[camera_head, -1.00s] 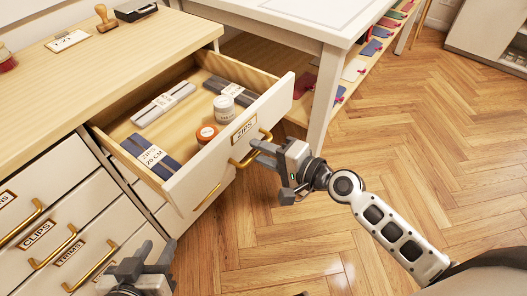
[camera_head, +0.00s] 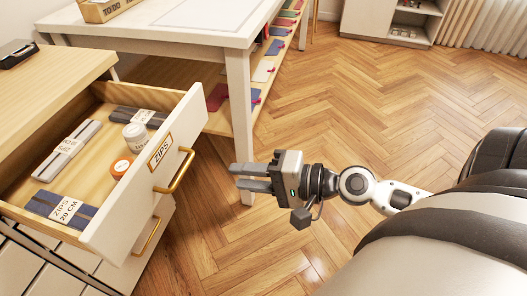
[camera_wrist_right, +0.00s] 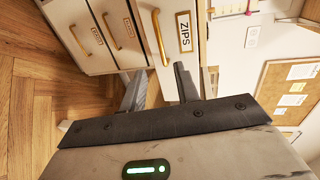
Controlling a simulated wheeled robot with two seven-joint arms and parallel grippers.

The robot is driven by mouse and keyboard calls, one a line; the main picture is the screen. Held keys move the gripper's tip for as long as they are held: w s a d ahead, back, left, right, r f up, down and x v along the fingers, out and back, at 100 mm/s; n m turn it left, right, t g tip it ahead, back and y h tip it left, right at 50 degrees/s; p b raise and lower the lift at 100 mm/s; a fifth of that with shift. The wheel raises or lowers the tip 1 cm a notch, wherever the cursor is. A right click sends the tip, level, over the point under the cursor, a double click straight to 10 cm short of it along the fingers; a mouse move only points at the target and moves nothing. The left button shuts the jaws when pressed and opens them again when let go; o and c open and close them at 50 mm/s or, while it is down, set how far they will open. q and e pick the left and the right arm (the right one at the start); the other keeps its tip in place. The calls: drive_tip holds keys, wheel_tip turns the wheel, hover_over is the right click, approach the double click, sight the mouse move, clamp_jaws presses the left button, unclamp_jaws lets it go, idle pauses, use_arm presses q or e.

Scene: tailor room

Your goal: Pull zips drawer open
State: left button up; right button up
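The zips drawer (camera_head: 112,228) stands pulled out from the cabinet at the left of the head view, with its ZIPS label and brass handle (camera_head: 176,170) on the front. Inside are zip bundles (camera_head: 66,150), a white-lidded jar (camera_head: 136,137) and an orange-lidded jar (camera_head: 121,167). My right gripper (camera_head: 236,177) is to the right of the handle, apart from it, with its fingers apart and nothing between them. In the right wrist view the open fingers (camera_wrist_right: 160,88) point toward the cabinet, and the ZIPS label (camera_wrist_right: 184,32) shows beyond them. My left gripper is not in view.
A white table (camera_head: 190,25) with a lower shelf of coloured items stands behind the drawer. Its front leg (camera_head: 240,120) rises close behind my right gripper. Open wooden floor (camera_head: 350,100) lies to the right.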

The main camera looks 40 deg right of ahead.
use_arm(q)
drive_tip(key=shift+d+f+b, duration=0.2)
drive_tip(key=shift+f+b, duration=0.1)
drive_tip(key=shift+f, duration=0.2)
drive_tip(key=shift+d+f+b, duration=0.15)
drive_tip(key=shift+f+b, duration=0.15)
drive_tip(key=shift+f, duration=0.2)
use_arm(e)
drive_tip(key=v, duration=0.3)
drive_tip(key=shift+r, duration=0.1)
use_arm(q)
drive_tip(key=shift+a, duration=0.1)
